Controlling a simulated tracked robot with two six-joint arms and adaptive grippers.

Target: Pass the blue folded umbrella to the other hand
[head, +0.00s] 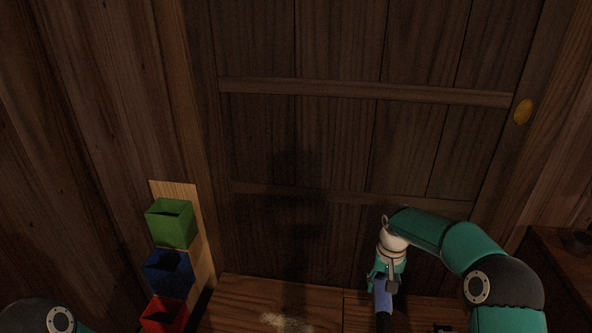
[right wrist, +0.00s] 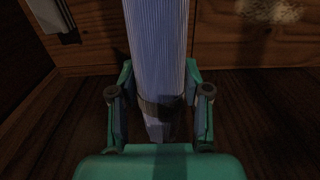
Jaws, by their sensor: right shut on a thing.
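The blue folded umbrella (head: 381,296) is at the lower right of the head view, small and dark there. In the right wrist view the umbrella (right wrist: 158,60) is a long, pleated, pale blue shape with a dark band near its lower end. It runs up out of the top of that picture. My right gripper (head: 384,283) is shut on it; in the right wrist view its fingers (right wrist: 159,105) stand on both sides of the umbrella near the band. My left gripper is out of view; only a part of my left arm shows at the bottom left.
A green box (head: 171,224), a blue box (head: 168,273) and a red box (head: 164,317) sit along a wooden board at the left. A dark plank door (head: 330,140) with a round brass pull (head: 522,111) stands behind. A pale patch (head: 285,322) marks the wood below.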

